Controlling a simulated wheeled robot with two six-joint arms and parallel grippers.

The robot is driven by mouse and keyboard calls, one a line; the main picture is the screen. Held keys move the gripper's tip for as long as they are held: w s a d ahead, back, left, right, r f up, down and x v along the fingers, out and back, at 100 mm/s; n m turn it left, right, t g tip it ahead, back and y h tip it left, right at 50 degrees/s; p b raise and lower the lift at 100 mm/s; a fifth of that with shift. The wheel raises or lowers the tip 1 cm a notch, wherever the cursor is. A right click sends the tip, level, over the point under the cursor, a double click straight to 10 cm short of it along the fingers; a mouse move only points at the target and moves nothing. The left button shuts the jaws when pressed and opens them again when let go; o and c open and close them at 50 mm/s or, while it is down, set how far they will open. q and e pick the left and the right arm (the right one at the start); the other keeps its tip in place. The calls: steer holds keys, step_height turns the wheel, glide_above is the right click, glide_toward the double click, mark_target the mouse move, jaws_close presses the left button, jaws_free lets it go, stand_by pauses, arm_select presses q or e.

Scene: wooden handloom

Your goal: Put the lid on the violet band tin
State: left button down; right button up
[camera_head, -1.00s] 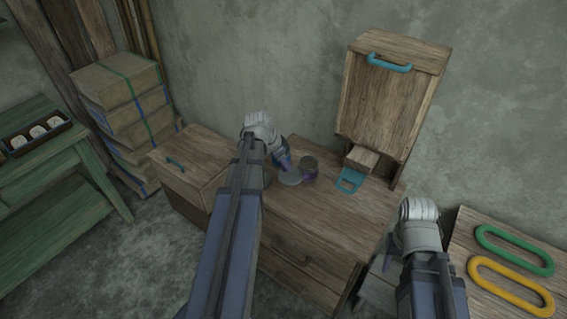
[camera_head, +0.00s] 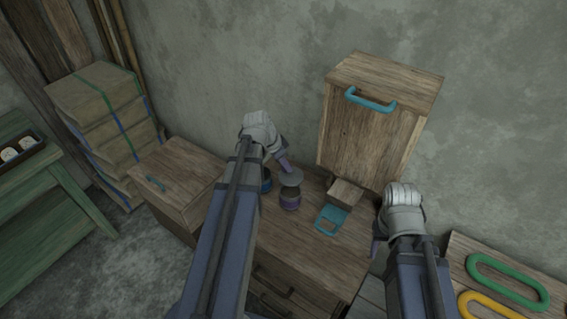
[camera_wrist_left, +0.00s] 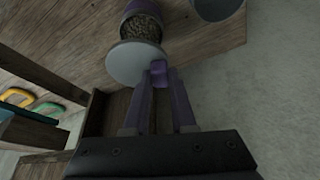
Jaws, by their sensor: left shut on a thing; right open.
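The violet band tin (camera_head: 290,200) stands upright on the wooden cabinet top, open, with a dark top in the head view. In the left wrist view the tin (camera_wrist_left: 141,24) shows grainy contents. My left gripper (camera_head: 284,166) is shut on the knob of the round grey lid (camera_head: 291,179). The lid also shows in the left wrist view (camera_wrist_left: 130,64), its violet knob (camera_wrist_left: 158,72) between the fingers. The lid appears held just above and behind the tin's mouth, not seated on it. My right gripper (camera_head: 379,246) is at the cabinet's right side, open, its fingers partly hidden.
A blue tin (camera_head: 266,184) stands left of the violet band tin, partly behind my left arm. A tall wooden box (camera_head: 366,135) with a teal handle stands behind.

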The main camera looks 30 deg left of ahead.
mark_target(282, 172)
arm_select(q)
steer(key=shift+f, duration=0.15)
step_height(282, 172, down, 6)
steer(key=b, duration=0.5)
steer(key=shift+r+b, duration=0.25)
steer(key=shift+b, duration=0.1)
steer(key=shift+f+b, duration=0.5)
stand_by(0.8)
steer(key=shift+c, duration=1.3)
jaws_free()
steer(key=shift+r, duration=0.15)
step_height(282, 172, up, 7)
steer(key=p, duration=0.7)
